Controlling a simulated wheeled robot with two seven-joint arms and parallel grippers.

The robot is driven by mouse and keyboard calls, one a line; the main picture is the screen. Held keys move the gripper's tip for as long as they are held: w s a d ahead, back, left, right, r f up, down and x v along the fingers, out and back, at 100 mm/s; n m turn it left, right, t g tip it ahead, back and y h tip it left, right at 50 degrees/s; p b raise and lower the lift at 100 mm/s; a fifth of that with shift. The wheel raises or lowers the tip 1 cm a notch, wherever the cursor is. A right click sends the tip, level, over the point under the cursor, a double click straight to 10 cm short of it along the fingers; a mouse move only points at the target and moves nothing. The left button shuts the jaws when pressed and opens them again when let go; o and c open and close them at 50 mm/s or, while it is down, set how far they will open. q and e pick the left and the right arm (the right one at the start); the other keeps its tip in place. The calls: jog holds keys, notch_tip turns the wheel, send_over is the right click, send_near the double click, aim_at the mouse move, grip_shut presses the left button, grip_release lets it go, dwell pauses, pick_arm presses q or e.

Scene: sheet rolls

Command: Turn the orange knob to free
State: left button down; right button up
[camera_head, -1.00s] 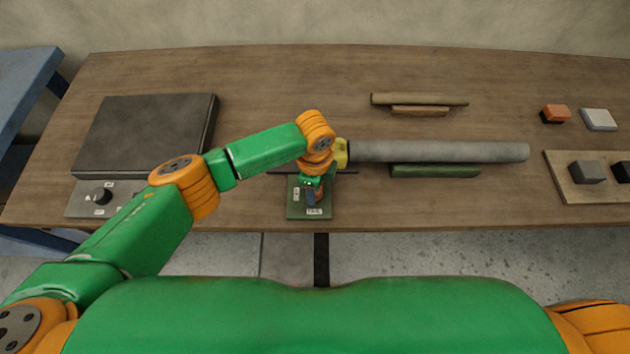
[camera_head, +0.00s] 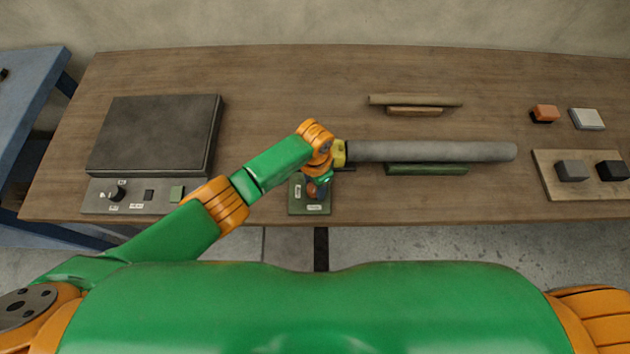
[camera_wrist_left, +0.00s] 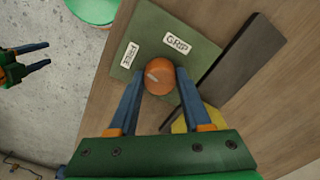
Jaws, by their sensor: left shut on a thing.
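The orange knob (camera_wrist_left: 160,77) stands on a green plate (camera_wrist_left: 202,57), which is at the table's front edge in the head view (camera_head: 296,208). The plate has a FREE label (camera_wrist_left: 130,55) and a GRIP label (camera_wrist_left: 176,43). A pale mark shows on the knob's top, on its left part in the wrist view. My left gripper (camera_wrist_left: 160,72) is shut on the knob, one blue finger on each side. In the head view the left wrist covers much of the plate. My right gripper (camera_wrist_left: 35,58) hangs empty and open over the floor in the left wrist view.
A grey roll (camera_head: 430,151) with a yellow end piece (camera_head: 339,153) lies just behind the plate. A dark flat panel with a control strip (camera_head: 150,207) stands at left. Small blocks (camera_head: 572,170) sit on a board at right.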

aim_at(314, 187)
pick_arm(q)
jog(key=shift+n, duration=0.9)
jog(key=shift+c, duration=1.7)
grip_release()
jog(key=shift+p, duration=0.3)
jog(key=shift+r, duration=0.4)
notch_tip(314, 187, up, 6)
jog(key=shift+r+p, duration=0.15)
jog(key=shift+p, duration=1)
